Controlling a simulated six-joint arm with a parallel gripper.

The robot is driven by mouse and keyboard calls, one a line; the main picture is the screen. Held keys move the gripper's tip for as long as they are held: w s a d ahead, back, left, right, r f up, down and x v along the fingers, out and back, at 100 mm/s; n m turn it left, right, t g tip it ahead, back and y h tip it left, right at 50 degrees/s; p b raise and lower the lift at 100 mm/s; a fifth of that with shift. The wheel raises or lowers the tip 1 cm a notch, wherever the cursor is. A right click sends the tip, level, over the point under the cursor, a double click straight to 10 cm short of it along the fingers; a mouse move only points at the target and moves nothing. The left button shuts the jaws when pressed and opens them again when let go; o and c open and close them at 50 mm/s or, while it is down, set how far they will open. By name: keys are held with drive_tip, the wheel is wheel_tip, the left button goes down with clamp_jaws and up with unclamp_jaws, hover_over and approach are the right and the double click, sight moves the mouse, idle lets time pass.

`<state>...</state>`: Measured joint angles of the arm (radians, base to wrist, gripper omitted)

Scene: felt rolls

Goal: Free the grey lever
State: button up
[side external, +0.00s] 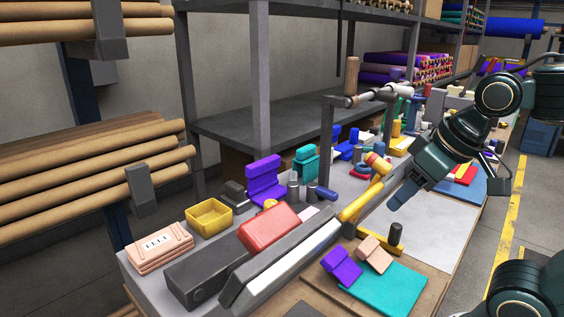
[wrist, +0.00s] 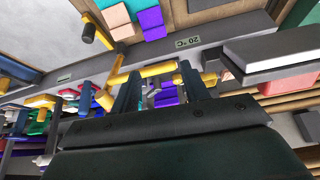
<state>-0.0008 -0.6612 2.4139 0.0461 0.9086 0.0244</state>
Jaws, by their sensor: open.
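A dark grey upright handle (side external: 396,234) stands on a yellow bar near the front edge of the bench. It also shows at the upper left of the wrist view (wrist: 88,33). I cannot tell for certain that it is the grey lever. My gripper (side external: 398,198) is above the bench, behind this handle and apart from it. In the wrist view my gripper (wrist: 157,80) is open, with two dark fingers spread. A yellow bar (side external: 358,203) lies along the end of a long grey rail. In the wrist view a yellow bar (wrist: 157,70) shows beyond the fingertips; contact is unclear.
A red block (side external: 268,228) sits on the grey machine at the left. Purple and pink blocks rest by a teal sheet (side external: 385,290) in front.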

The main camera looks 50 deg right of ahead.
drive_tip(key=w+d+r+m+h, duration=0.15)
drive_tip(key=w+r, duration=0.25)
drive_tip(key=w, duration=0.4)
drive_tip(key=m+g+h, duration=0.2)
drive_tip(key=m+g, duration=0.1)
drive_tip(key=m, duration=0.5)
hover_over(293, 174)
drive_tip(key=s+a, duration=0.4)
wheel_tip(293, 174, down, 4)
drive_tip(key=shift+w+a, duration=0.1)
drive_tip(key=shift+a, duration=0.1)
drive_tip(key=x, duration=1.3)
drive_tip(key=shift+w+f, duration=0.25)
drive_tip(key=shift+f, duration=0.1)
drive_tip(key=shift+c, duration=0.3)
clamp_jaws()
